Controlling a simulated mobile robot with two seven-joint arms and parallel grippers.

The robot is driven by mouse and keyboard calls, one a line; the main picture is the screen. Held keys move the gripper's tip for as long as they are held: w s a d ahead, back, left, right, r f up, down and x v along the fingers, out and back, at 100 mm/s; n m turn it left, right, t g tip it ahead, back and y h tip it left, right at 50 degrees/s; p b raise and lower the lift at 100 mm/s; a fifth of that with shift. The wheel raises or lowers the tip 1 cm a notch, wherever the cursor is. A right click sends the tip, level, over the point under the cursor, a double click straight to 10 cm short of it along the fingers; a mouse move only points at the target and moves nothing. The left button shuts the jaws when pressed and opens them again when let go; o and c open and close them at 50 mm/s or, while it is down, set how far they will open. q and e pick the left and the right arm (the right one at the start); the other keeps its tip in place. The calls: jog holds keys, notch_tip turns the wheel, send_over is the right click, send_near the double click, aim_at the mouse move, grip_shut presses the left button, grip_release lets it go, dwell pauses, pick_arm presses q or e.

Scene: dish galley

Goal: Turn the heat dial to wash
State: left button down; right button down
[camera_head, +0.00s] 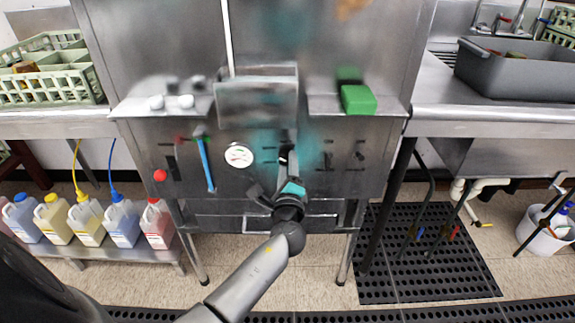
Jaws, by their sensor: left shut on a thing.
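The steel dishwashing machine's front panel (345,185) faces me in the middle of the view. My left gripper (286,163) comes up from below and is shut on a small dark dial at the panel, which I take to be the heat dial. The gripper hides most of this dial, so its pointer and setting cannot be read. My right gripper is not in view.
A round white gauge (238,155), a blue-handled lever (206,165) and a red button (160,175) lie left of my gripper. A green block (358,99) rests on the right ledge. Coloured jugs (88,218) stand low at left. A grey tub (515,70) is at right.

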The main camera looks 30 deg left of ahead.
pick_arm(q)
jog(key=shift+r, duration=0.15)
jog(key=shift+c, duration=1.8)
grip_release()
jog(key=p+v, duration=0.2)
jog(key=v, duration=1.3)
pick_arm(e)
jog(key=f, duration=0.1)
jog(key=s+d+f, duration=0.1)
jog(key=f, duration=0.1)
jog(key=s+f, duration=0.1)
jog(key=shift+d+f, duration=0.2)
pick_arm(q)
jog(key=shift+s, duration=0.1)
